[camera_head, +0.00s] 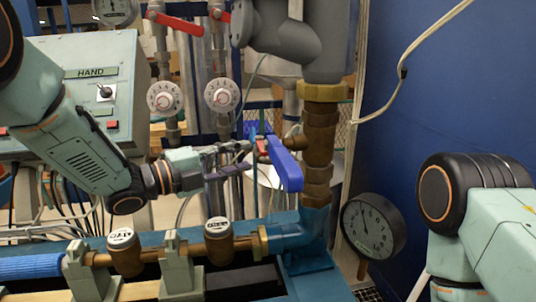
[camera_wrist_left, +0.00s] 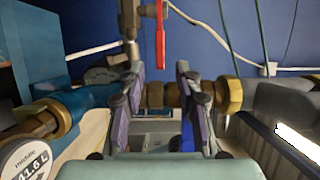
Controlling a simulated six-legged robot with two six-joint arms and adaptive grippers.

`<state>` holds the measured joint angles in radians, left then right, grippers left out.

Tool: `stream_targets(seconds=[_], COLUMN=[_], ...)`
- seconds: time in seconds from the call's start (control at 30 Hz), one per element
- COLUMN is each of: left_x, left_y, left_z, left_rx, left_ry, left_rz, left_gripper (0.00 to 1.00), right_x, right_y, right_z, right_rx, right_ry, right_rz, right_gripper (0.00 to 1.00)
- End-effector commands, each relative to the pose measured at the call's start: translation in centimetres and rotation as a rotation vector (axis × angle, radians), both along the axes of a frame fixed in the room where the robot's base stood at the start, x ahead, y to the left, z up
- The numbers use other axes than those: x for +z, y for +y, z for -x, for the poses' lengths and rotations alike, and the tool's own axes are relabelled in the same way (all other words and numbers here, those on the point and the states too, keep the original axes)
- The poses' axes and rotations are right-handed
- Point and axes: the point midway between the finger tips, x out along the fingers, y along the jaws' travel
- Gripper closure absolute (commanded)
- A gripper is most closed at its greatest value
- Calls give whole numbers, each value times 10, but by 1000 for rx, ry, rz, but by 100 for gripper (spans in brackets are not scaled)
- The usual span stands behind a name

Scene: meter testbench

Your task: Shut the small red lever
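The small red lever (camera_head: 262,146) sits on a little valve at the brown vertical pipe, beside the larger blue lever (camera_head: 285,165). My left gripper (camera_head: 246,157) reaches in from the left, with its fingertips close to the red lever. In the left wrist view the gripper (camera_wrist_left: 156,76) is open, with two purple-grey fingers apart and nothing seen held. The red lever (camera_wrist_left: 160,35) shows there just beyond the fingertips, roughly in line with the gap. Contact cannot be told. My right arm shows at the right edge, but its gripper is out of the frame.
Larger red handles (camera_head: 180,22) and white dials (camera_head: 164,97) stand behind my left arm. A round gauge (camera_head: 372,227) stands at lower right. Brass meters (camera_head: 219,238) and pipes lie below the left gripper. The blue wall at right is mostly bare.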

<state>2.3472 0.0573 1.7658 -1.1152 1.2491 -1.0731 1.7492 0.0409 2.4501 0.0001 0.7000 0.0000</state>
Motion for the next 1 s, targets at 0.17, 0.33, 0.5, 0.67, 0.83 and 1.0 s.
stream_targets(seconds=[0.17, 0.33, 0.5, 0.67, 0.83, 1.0], left_x=[1, 1, 0, 0, 0, 0], left_y=[-11, -35, -55, -64, -66, -66], left_z=[-4, -16, -30, -38, -40, -41], left_rx=[-2, -4, -3, -1, -2, -2], left_ry=[-6, -6, -4, -4, -3, -3], left_rz=[-5, -7, -4, -1, -1, -1], left_gripper=[66, 66, 66, 66, 66, 68], right_x=[1, 4, 6, 7, 7, 7], right_y=[0, 0, 0, 0, 0, 0], right_z=[0, 0, 0, 0, 0, 0], right_rx=[1, 1, 0, 1, 1, 1], right_ry=[-1, -1, -1, -1, -1, -1], right_rz=[0, 0, 0, 0, 0, 0], right_gripper=[60, 60, 60, 60, 60, 60])
